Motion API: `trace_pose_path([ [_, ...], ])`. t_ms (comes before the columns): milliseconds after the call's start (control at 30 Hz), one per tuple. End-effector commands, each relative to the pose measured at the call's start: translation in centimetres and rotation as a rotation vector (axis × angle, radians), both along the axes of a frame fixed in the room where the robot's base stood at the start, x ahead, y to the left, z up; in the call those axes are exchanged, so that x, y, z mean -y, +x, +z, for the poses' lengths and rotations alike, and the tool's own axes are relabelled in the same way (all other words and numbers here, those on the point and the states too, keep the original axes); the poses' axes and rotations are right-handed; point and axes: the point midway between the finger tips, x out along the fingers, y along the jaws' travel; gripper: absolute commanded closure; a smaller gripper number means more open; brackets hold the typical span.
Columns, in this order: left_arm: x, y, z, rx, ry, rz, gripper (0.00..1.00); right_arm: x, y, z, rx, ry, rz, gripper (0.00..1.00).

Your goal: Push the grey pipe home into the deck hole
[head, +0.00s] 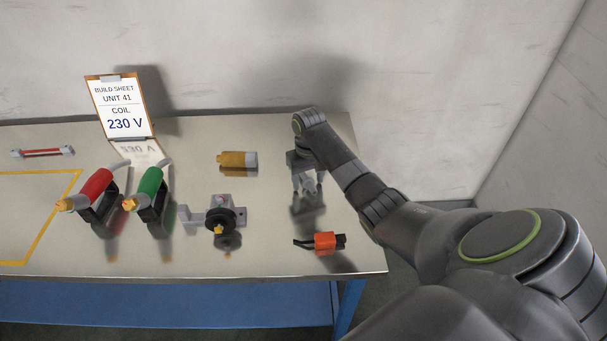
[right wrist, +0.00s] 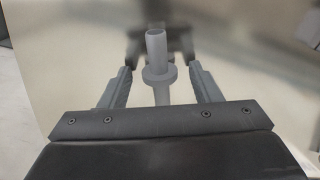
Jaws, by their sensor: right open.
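The grey pipe (right wrist: 156,48) shows in the right wrist view as an open-ended tube with a wider collar partway along it. My right gripper (right wrist: 160,70) is open, with one finger on each side of the pipe and gaps visible between fingers and collar. In the head view my right gripper (head: 307,183) is low over the right part of the table, pointing down. The pipe is hard to make out there among the fingers. The deck hole cannot be made out in either view. My left gripper is out of view.
The table (head: 275,258) also holds an orange part (head: 325,241) in front of my right gripper. A brass cylinder (head: 233,160), a black round fixture (head: 221,221), green (head: 151,181) and red (head: 97,186) tools and a build sheet (head: 119,108) are to its left.

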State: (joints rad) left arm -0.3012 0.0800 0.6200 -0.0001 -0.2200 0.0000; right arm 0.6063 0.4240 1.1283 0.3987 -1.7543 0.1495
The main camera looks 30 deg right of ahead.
Motion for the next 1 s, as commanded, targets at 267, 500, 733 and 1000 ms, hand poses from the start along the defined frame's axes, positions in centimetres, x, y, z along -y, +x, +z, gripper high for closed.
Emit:
trace_pose_path([
  [267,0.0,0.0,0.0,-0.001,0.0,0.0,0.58,0.0,0.0,-0.4,0.001,0.0,0.0,0.43],
  [500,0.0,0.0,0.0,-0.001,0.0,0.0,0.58,0.0,0.0,-0.4,0.001,-0.001,0.0,0.73],
  [733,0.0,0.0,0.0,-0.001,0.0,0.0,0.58,0.0,0.0,-0.4,0.002,-0.001,0.0,0.97],
  [1000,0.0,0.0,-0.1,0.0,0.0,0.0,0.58,0.1,0.1,0.7,0.004,-0.003,-0.001,0.98],
])
